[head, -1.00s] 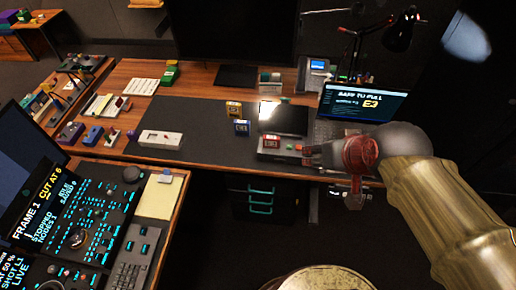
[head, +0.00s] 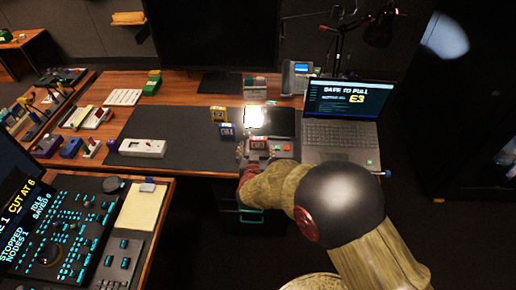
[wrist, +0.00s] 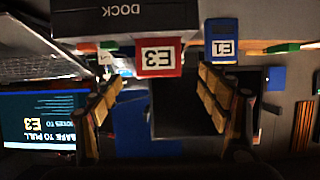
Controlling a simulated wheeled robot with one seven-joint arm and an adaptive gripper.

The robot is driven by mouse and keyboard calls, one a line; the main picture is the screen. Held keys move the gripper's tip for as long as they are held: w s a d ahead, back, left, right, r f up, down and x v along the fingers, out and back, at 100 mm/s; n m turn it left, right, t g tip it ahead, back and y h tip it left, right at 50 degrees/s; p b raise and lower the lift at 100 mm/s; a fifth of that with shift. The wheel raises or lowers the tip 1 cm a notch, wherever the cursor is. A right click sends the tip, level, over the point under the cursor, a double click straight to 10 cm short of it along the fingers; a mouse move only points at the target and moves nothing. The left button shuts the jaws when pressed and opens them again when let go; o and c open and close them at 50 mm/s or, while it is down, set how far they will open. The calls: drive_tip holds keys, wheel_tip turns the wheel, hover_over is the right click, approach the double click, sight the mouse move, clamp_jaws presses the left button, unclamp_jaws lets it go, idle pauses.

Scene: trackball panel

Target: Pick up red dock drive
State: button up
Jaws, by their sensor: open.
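The red dock drive (head: 259,144), labelled E3, sits upright at the dock (head: 283,152) near the front edge of the desk. In the wrist view, the red drive (wrist: 160,55) shows its white E3 label upside down against the grey dock body (wrist: 120,16). My gripper (wrist: 160,84) is open and empty. Its two padded fingers stand apart to the left and right, with the drive ahead between their tips and no visible contact. In the head view, my forearm partly hides the gripper and the dock front.
A blue drive (head: 227,132) labelled E1 stands just beside the red one; it also shows in the wrist view (wrist: 222,42). A yellow drive (head: 219,115) stands behind it. An open laptop (head: 342,118) reading "SAFE TO PULL E3" is to the right.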

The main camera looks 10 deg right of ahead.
sight(258, 141)
drive_tip(key=b+x, duration=0.3)
drive_tip(key=x, duration=0.4)
drive_tip(key=shift+d+r, duration=0.1)
drive_tip(key=shift+r, duration=0.05)
drive_tip(key=shift+c, duration=0.6)
drive_tip(key=c, duration=1.4)
drive_tip(key=shift+o, duration=0.2)
drive_tip(key=shift+r, duration=0.1)
